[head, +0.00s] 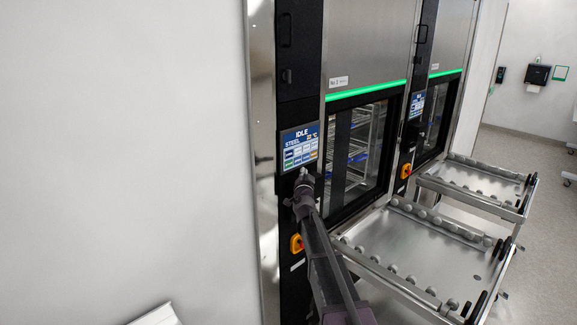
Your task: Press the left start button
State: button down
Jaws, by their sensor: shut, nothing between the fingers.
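The left washer's touchscreen (301,147) is lit blue and reads "IDLE" and "STEEL", with rows of small coloured tiles in its lower half. My gripper (304,174) is shut and empty, just below the screen's lower edge. I cannot tell whether it touches the panel. The gripper and arm cover the part of the black panel under the screen. A left start button cannot be told apart at this size.
The left washer's glass door (355,150) is closed under a green light strip (366,90). A red-and-yellow switch (296,243) sits below my gripper. Steel roller tables (415,245) stand at right in front of the washers. A second screen (417,104) is on the right washer.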

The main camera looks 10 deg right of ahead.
aim_at(293, 161)
jog(key=shift+w+a, duration=0.75)
jog(key=shift+w, duration=0.25)
jog(key=shift+w+a, duration=0.75)
jog(key=shift+w, duration=0.25)
jog(key=shift+w, duration=0.1)
jog(key=shift+w+a, duration=0.2)
jog(key=shift+w, duration=0.1)
